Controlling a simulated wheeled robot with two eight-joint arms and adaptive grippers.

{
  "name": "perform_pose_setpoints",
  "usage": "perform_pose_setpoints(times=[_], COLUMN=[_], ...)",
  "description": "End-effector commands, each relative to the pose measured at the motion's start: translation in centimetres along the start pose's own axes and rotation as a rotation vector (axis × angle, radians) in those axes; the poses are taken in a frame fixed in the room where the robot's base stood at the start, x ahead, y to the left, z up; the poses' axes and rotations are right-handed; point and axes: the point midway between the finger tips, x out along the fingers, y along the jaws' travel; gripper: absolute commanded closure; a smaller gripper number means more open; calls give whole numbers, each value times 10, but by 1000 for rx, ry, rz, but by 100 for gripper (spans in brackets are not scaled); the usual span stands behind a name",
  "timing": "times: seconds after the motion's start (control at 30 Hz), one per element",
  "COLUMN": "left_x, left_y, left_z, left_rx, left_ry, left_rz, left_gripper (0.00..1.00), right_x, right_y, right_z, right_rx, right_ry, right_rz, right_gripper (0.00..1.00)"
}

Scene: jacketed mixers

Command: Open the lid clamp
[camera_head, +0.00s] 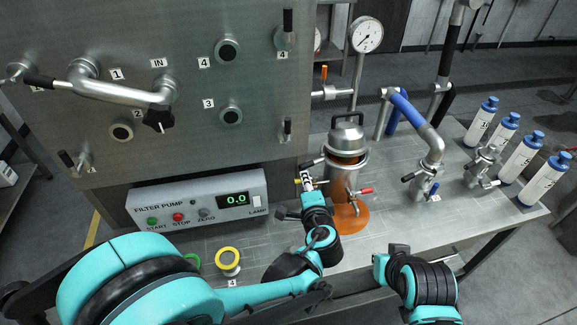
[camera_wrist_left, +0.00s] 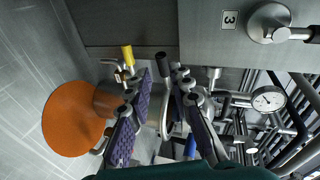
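The steel mixer vessel (camera_head: 343,180) stands on the bench, with a domed lid (camera_head: 347,136) and a black top handle. A clamp band runs around the lid's rim, and a black-tipped lever (camera_head: 311,163) sticks out to its left. In the left wrist view a black-gripped lever (camera_wrist_left: 164,68) lies between the fingers, without clear contact. My left gripper (camera_head: 307,184) is at the vessel's left side. In the wrist view its purple-padded fingers (camera_wrist_left: 165,130) are spread apart. My right arm shows at the lower right, but its gripper is not visible.
A yellow handle (camera_wrist_left: 128,56) and a red handle (camera_head: 361,190) are close by. The filter pump box (camera_head: 190,203) stands left, pipework and a gauge (camera_head: 366,34) behind. Several blue-capped bottles (camera_head: 483,122) line the right.

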Motion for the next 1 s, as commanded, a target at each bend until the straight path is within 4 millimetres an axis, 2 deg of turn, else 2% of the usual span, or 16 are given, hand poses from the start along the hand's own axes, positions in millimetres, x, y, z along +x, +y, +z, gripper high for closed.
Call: perform_pose_setpoints(times=[0.03,0.17,0.4,0.6,0.93,0.97,1.0], left_x=[0,10,50,73,78,78,78], left_y=[2,2,2,1,0,0,0], left_z=[-6,-9,-8,-9,-9,-9,-9], left_rx=[15,28,25,25,25,25,25], left_ry=[9,13,10,11,12,12,12], left_rz=[-11,-22,-21,-20,-20,-20,-20], left_gripper=[79,79,79,79,79,81,92], right_x=[0,3,13,18,18,18,18], right_y=[0,0,0,0,0,0,0], right_z=[0,2,9,13,13,13,13], right_rx=[0,0,0,0,0,0,0], right_ry=[0,0,0,0,0,0,0], right_rz=[0,0,0,0,0,0,0], right_gripper=[100,100,100,100,100,100,100])
